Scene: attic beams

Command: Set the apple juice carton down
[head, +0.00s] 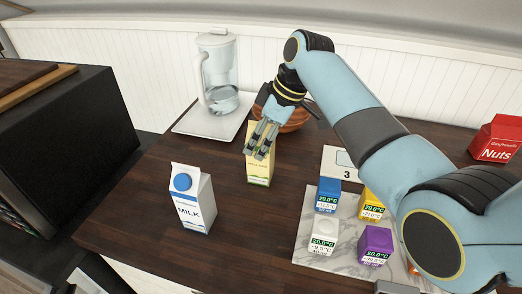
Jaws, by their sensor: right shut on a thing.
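The apple juice carton (259,171) is pale yellow and stands about upright at the middle of the dark wooden counter. My right gripper (262,140) reaches down from above and is shut on the carton's upper part. The fingers hide part of its top and label. The carton's base appears at or very near the counter surface; I cannot tell whether it touches. My left gripper is not in view.
A milk carton (191,200) stands to the left. Behind are a water pitcher (218,72) on a white tray (190,122) and a brown bowl (297,118). A marble board (306,250) with several coloured cubes lies right. A red nuts box (496,140) stands far right.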

